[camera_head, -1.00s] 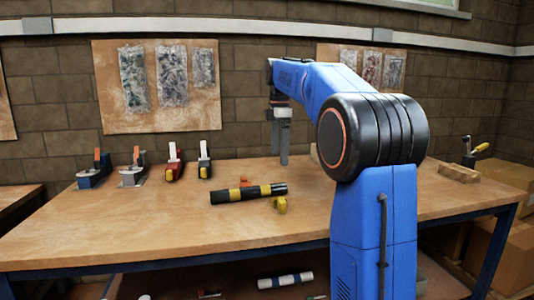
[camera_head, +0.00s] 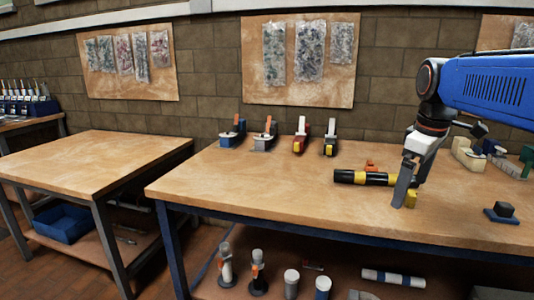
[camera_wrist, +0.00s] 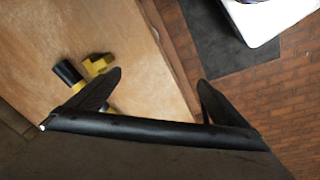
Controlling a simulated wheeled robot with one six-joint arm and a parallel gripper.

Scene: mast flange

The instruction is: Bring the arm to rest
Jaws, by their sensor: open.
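My arm comes in from the right of the head view, its blue link raised over the workbench (camera_head: 260,200). My gripper (camera_head: 404,198) hangs fingers down over the bench and is empty. In the wrist view my gripper (camera_wrist: 160,76) has its two dark fingers wide apart, with the bench's edge between them. A black and yellow tube (camera_head: 360,177) lies on the bench, seen just left of the fingers. A small yellow piece (camera_head: 411,199) sits by the fingertips in the head view. In the wrist view this yellow piece (camera_wrist: 97,65) lies beyond the left finger, which partly hides the tube (camera_wrist: 67,73).
Several clamps (camera_head: 301,135) stand along the bench's back. A dark block on a plate (camera_head: 502,212) lies at right. A lower shelf holds jars (camera_head: 291,283) and a white-blue tube (camera_head: 393,278). A second, bare table (camera_head: 90,160) stands left, with a blue bin (camera_head: 64,222) below.

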